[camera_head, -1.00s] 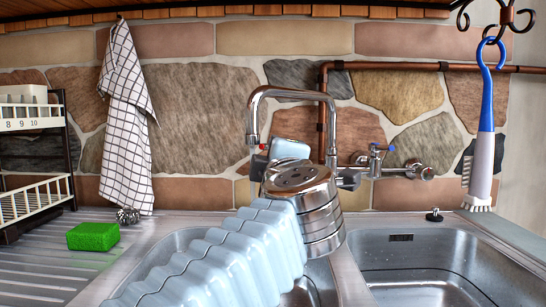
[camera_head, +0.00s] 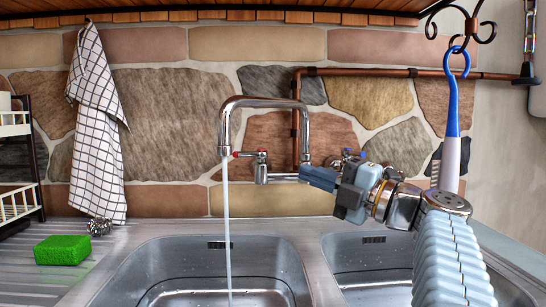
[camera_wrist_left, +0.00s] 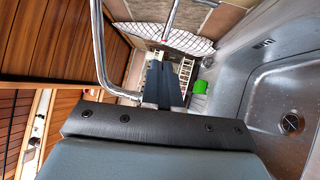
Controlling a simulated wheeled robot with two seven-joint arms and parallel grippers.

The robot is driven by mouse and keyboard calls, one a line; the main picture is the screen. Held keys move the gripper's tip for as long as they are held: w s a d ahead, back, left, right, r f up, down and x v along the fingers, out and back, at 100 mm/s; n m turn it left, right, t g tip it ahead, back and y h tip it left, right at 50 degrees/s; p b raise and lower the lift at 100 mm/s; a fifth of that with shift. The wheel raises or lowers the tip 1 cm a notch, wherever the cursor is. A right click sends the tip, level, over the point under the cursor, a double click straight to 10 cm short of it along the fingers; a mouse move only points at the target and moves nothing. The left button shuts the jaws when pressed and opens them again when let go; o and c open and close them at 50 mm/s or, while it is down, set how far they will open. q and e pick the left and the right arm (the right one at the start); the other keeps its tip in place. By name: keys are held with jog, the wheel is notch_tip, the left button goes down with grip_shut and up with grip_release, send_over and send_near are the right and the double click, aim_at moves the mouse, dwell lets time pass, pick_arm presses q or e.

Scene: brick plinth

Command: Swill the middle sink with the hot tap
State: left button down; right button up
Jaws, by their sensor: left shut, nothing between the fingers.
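The hot tap (camera_head: 262,153), with a red end on its lever, sits on the wall fitting. A thin stream of water (camera_head: 228,240) falls from the chrome spout (camera_head: 226,130) into the left of the two basins in view (camera_head: 130,285), the one under the spout; its drain (camera_wrist_left: 290,123) shows in the left wrist view. My left gripper (camera_head: 306,175) is shut and empty, right of the hot tap and in front of the cold tap (camera_head: 346,155), which it partly hides. Its fingers (camera_wrist_left: 164,84) also show together in the left wrist view. My right gripper is out of view.
Another basin (camera_head: 350,285) lies to the right, partly behind my arm. A green sponge (camera_head: 62,250) and metal scourer (camera_head: 99,227) lie at left. A checked towel (camera_head: 97,130) hangs on the wall, a blue-handled brush (camera_head: 453,110) at right. Copper pipe (camera_head: 400,73) runs behind.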

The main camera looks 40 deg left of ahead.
pick_arm(q)
jog(key=w+f, duration=0.1)
jog(key=p, duration=0.2)
send_near(243, 155)
jog(key=shift+g, duration=0.4)
jog(key=x, duration=0.7)
jog(key=shift+w, duration=0.25)
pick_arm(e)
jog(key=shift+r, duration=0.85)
pick_arm(q)
jog(key=shift+f, duration=0.1)
